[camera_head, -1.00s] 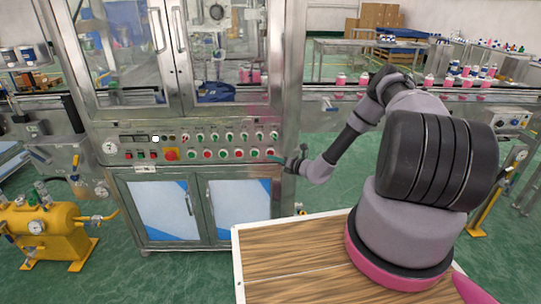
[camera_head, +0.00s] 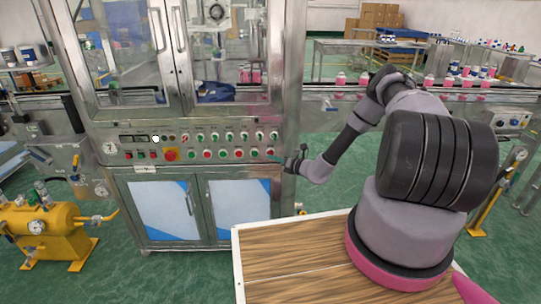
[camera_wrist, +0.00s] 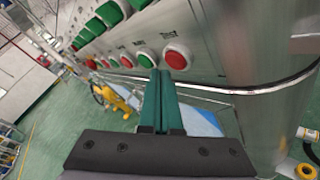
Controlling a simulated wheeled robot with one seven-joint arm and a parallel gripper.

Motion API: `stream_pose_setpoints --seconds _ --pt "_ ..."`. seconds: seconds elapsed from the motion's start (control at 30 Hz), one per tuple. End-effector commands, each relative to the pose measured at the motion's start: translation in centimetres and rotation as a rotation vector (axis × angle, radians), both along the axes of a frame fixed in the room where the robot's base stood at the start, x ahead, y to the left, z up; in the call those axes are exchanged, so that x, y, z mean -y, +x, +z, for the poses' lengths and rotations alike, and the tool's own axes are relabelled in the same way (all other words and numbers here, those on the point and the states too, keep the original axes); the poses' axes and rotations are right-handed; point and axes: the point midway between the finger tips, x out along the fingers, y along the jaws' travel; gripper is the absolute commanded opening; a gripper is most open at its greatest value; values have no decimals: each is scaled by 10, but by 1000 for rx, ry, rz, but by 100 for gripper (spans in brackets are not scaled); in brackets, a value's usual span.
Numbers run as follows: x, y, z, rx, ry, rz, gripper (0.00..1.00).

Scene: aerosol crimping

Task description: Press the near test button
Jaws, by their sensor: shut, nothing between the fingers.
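The crimping machine's control panel (camera_head: 200,142) carries two rows of controls in the head view. In the wrist view, a red button (camera_wrist: 176,57) with a pale rim is at the right end of the lower row, and a green button (camera_wrist: 146,60) is left of it. In the head view my gripper (camera_head: 279,159) is at the panel's right end.
Large green knobs (camera_wrist: 110,13) form the upper row above the buttons. A metal rail (camera_wrist: 250,90) runs beside the fingers. A wooden-topped table (camera_head: 290,262) stands in front. A conveyor with pink cans (camera_head: 430,81) is at the right. A yellow tank (camera_head: 45,228) is at the left.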

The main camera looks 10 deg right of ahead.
Motion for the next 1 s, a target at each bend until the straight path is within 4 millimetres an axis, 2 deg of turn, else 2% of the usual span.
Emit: stream_pose_setpoints --seconds 0.27,1.0 --pt "1 8 1 1 0 0 0" --pt "2 12 0 0 0 0 0"
